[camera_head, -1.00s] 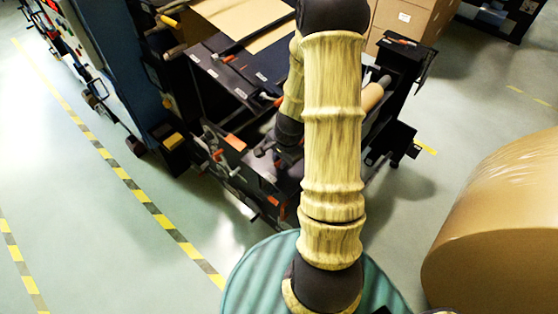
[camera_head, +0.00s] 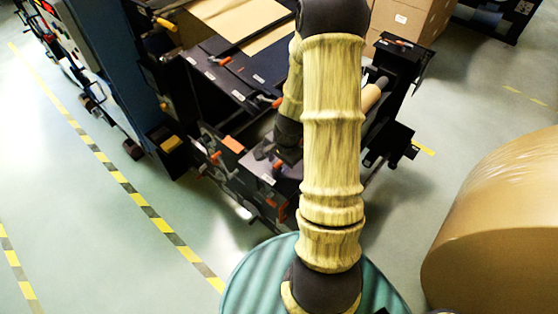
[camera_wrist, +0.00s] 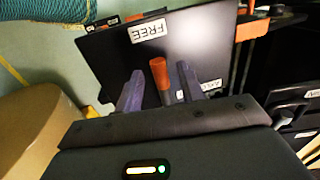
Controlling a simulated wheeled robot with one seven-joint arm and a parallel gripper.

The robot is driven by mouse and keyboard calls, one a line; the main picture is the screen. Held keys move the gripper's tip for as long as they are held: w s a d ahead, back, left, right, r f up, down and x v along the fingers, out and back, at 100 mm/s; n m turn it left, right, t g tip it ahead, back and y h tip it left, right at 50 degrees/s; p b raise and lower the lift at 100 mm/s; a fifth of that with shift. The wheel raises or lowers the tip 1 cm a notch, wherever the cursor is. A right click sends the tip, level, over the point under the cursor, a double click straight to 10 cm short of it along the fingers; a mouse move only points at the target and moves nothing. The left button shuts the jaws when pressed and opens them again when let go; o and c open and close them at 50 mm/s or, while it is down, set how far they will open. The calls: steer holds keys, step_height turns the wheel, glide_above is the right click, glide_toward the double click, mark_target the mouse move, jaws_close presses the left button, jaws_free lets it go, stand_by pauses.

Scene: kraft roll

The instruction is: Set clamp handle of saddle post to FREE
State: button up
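In the wrist view, a dark plate (camera_wrist: 205,40) carries an upside-down FREE label (camera_wrist: 147,31) near its far edge. A second white label (camera_wrist: 211,86) on the plate is partly hidden by a finger and not clearly readable. A clamp handle (camera_wrist: 160,73) with an orange end stands between the two fingers of my gripper (camera_wrist: 159,84). The fingers are apart, one on each side of the handle, with a visible gap at least on its left. The handle's foot is hidden behind my gripper body. In the head view my gripper (camera_head: 266,152) is small and dark over the machine, partly behind my arm.
The dark machine frame (camera_head: 222,75) has several other orange-tipped levers, including one near the plate's edge (camera_wrist: 252,28). A large kraft roll (camera_head: 500,225) stands at the right. Cartons (camera_head: 405,20) stand behind. Open floor with a striped line (camera_head: 150,212) lies left.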

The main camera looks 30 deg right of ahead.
steer(key=shift+r, duration=0.1)
steer(key=s+d+r, duration=0.1)
steer(key=s+r, duration=0.2)
steer(key=r, duration=1.4)
steer(key=shift+s, duration=0.15)
steer(key=shift+f, duration=0.1)
steer(key=s+a+n, duration=0.5)
steer(key=a+n, duration=0.8)
steer(key=shift+s+a+f+n+t+h, duration=0.2)
steer(key=shift+f+n+t+h, duration=0.1)
steer(key=shift+n+h, duration=0.1)
